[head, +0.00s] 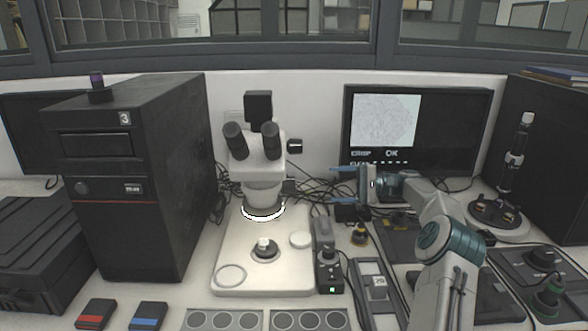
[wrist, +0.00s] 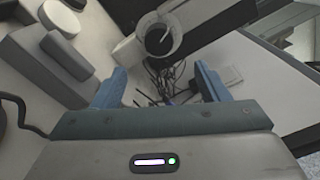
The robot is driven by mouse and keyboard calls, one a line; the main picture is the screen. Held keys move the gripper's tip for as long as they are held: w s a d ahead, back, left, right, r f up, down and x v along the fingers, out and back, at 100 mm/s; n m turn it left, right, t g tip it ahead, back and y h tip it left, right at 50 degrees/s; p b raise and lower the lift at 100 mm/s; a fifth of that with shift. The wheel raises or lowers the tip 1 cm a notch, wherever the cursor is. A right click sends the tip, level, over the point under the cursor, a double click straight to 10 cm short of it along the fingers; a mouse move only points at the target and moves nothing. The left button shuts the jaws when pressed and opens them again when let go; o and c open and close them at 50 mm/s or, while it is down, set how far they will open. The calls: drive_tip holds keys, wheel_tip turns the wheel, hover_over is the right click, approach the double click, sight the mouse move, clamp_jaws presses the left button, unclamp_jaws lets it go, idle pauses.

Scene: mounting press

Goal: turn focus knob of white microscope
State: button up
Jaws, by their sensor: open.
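The white microscope (head: 265,180) stands upright left of centre on its pale base (head: 285,268), with two dark eyepieces and a lit ring under its head. A small black knob (head: 295,146) sticks out on the right of its head, and a darker block (head: 289,187) sits lower on the same side; I cannot tell for sure which is the focus knob. My gripper (head: 334,184) is open and empty, right of the microscope and apart from it, with blue fingers pointing left. In the wrist view, a round grey part with a dark centre (wrist: 161,40) lies beyond the open fingers (wrist: 158,84).
A tall black computer case (head: 150,190) stands left of the microscope. A monitor (head: 420,125) is behind my arm. Loose cables (head: 320,180) lie between the microscope and my gripper. A small control box (head: 328,260) stands right of the base, and knobbed equipment crowds the right.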

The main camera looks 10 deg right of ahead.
sight(293, 185)
drive_tip(key=a+m, duration=0.1)
drive_tip(key=a, duration=0.3)
drive_tip(key=w+a+m+p, duration=0.1)
drive_tip(key=a+m, duration=0.1)
drive_tip(key=a, duration=0.2)
drive_tip(key=w+a+m+p, duration=0.1)
drive_tip(key=a, duration=0.4)
drive_tip(key=shift+w+m, duration=0.25)
drive_tip(key=shift+m, duration=0.15)
